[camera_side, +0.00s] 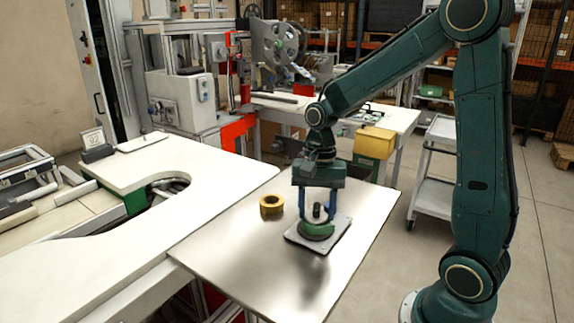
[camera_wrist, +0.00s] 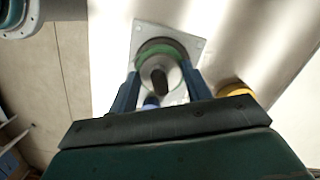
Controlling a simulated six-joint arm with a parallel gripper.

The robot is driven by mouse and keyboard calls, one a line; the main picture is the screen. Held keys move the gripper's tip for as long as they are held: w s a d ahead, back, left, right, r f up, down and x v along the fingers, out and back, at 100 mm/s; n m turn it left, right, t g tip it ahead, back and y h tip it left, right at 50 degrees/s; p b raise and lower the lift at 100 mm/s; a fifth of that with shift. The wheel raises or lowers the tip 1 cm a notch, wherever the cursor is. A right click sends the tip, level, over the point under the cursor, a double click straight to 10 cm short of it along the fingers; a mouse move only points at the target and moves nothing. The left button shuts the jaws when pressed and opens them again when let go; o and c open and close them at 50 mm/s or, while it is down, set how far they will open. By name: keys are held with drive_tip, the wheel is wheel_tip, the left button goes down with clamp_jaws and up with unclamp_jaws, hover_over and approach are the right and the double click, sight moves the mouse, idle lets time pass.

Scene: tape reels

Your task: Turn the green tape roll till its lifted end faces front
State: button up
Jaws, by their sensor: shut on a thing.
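The green tape roll (camera_side: 316,231) lies flat on a grey square plate (camera_side: 338,240) on the metal table, around a central post. My gripper (camera_side: 318,212) points down from above, its two blue fingers shut on the roll from opposite sides. In the wrist view the roll (camera_wrist: 155,50) shows as a green ring between my fingers (camera_wrist: 160,85), with the plate (camera_wrist: 145,32) beneath it. The near side of the roll is hidden in the wrist view. I cannot make out the lifted end in either view.
A yellow tape roll (camera_side: 271,205) lies on the metal table (camera_side: 240,245) to the left of the plate; it also shows in the wrist view (camera_wrist: 235,90). The table's front area is clear. A white worktop (camera_side: 130,235) adjoins on the left.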

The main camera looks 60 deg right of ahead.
drive_tip(key=shift+n, duration=1.6)
drive_tip(key=o, duration=1.2)
drive_tip(key=shift+c, duration=0.2)
drive_tip(key=shift+r, duration=0.1)
wheel_tip(320, 180, up, 14)
drive_tip(key=w+d, duration=0.1)
drive_tip(key=shift+w+d+f, duration=0.2)
drive_tip(key=shift+d+f, duration=0.05)
drive_tip(key=shift+d, duration=0.05)
drive_tip(key=shift+s+a, duration=0.1)
